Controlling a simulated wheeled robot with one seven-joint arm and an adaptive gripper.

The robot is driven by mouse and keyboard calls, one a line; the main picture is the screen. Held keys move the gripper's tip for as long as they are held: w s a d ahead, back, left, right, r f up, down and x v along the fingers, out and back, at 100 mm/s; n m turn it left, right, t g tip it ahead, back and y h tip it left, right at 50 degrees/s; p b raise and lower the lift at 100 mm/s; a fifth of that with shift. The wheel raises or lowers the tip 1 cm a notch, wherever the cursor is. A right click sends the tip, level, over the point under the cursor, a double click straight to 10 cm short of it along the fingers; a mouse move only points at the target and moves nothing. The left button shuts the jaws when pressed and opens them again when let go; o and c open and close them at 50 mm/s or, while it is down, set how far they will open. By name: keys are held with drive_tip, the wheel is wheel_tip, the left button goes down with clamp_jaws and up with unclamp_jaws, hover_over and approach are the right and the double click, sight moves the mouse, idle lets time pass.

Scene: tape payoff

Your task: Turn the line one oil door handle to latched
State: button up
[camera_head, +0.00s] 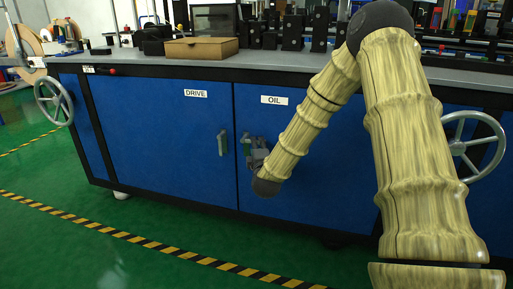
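The blue oil door (315,180) is the right one of two middle doors, under a white OIL label (274,100). It looks closed, flush with the cabinet front. The end of my arm hides part of the gripper and the door. I cannot tell whether the fingers touch or close on the handle. The handle looks roughly upright.
Handwheels stick out at the left (54,102) and right (474,146) of the cabinet. A cardboard box (201,48) sits on the countertop. Green floor with a striped line (150,243) lies clear in front.

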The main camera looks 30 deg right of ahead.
drive_tip(key=shift+b+x, duration=0.6)
drive_tip(key=shift+x, duration=1.3)
clamp_jaws()
